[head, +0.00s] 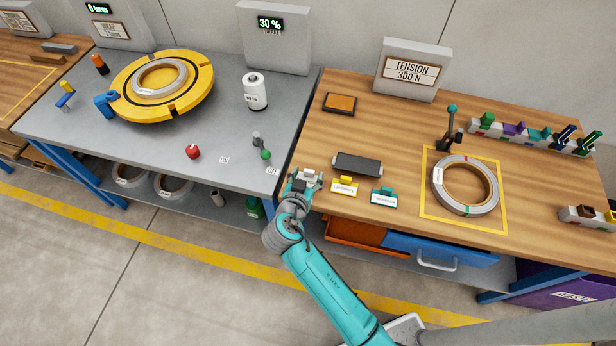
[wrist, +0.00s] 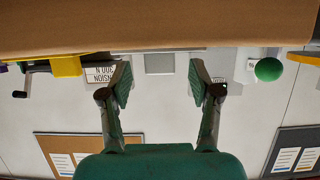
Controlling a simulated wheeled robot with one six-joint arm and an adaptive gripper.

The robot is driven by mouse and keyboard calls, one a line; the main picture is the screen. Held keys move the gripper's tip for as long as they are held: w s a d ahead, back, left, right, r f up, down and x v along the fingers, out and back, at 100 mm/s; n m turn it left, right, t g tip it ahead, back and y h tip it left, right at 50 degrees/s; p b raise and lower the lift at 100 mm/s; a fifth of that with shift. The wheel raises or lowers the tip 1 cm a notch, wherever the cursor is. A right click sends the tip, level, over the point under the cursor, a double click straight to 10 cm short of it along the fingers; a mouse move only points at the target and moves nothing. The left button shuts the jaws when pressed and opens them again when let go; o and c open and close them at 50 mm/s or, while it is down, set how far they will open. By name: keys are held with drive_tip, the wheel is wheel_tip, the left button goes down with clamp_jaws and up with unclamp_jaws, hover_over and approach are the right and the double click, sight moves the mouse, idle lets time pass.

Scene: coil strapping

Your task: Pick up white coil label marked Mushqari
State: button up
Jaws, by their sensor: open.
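A small white label piece (head: 309,176) stands at the left front corner of the wooden bench, partly hidden by my gripper; its lettering cannot be read. My gripper (head: 303,183) is right at it in the head view. In the wrist view my gripper (wrist: 158,75) is open, its two fingers wide apart. A pale grey block (wrist: 160,62) shows between the fingers, apart from both; it looks like the upper part of the white label, but I cannot be sure.
A yellow label (head: 344,186) and a teal label (head: 383,197) stand just right of my gripper, with a dark block (head: 357,164) behind. A strapped coil (head: 465,185) lies further right.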

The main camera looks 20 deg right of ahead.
drive_tip(key=shift+x, duration=1.1)
drive_tip(key=c, duration=1.1)
drive_tip(key=shift+r, duration=0.15)
